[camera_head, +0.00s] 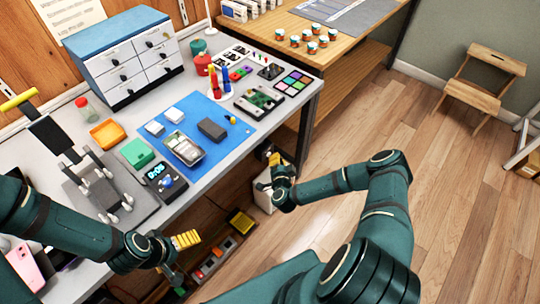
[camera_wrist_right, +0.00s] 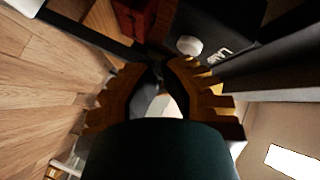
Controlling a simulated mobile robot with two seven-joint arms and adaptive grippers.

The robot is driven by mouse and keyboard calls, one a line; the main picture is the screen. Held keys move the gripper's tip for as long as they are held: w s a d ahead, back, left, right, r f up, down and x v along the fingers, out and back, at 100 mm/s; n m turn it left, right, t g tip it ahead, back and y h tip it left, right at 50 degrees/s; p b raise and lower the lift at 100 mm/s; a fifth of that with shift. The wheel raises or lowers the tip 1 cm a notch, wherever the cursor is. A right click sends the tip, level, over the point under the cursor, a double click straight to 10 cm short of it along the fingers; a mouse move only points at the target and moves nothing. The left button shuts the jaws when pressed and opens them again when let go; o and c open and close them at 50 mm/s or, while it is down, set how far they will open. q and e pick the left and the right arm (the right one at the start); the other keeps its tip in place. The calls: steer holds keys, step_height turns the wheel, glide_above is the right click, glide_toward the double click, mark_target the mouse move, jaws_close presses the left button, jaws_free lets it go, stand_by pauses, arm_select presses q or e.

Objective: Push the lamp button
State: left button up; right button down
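My right gripper (camera_head: 274,160) is beside the right front edge of the workbench, over the floor side. In the right wrist view its ridged yellow fingers (camera_wrist_right: 158,70) stand a little apart, with nothing clearly held between them. A round white knob or button (camera_wrist_right: 188,45) shows beyond the fingertips on a dark surface with a small white marking. I cannot tell whether it is the lamp button. My left gripper (camera_head: 186,240) is in front of the bench's near edge; its yellow fingers overlap in this view.
A white box (camera_head: 265,190) is below my right gripper.

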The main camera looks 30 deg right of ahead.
steer(key=shift+w+a, duration=0.15)
steer(key=shift+w, duration=0.2)
stand_by(0.4)
steer(key=shift+s+d, duration=0.35)
steer(key=shift+s, duration=0.45)
steer(key=s+d+p, duration=0.1)
steer(key=s+d, duration=0.1)
steer(key=s, duration=0.3)
steer(key=shift+s+d+p, duration=0.15)
steer(key=shift+s+p, duration=0.15)
steer(key=shift+p, duration=0.1)
stand_by(0.5)
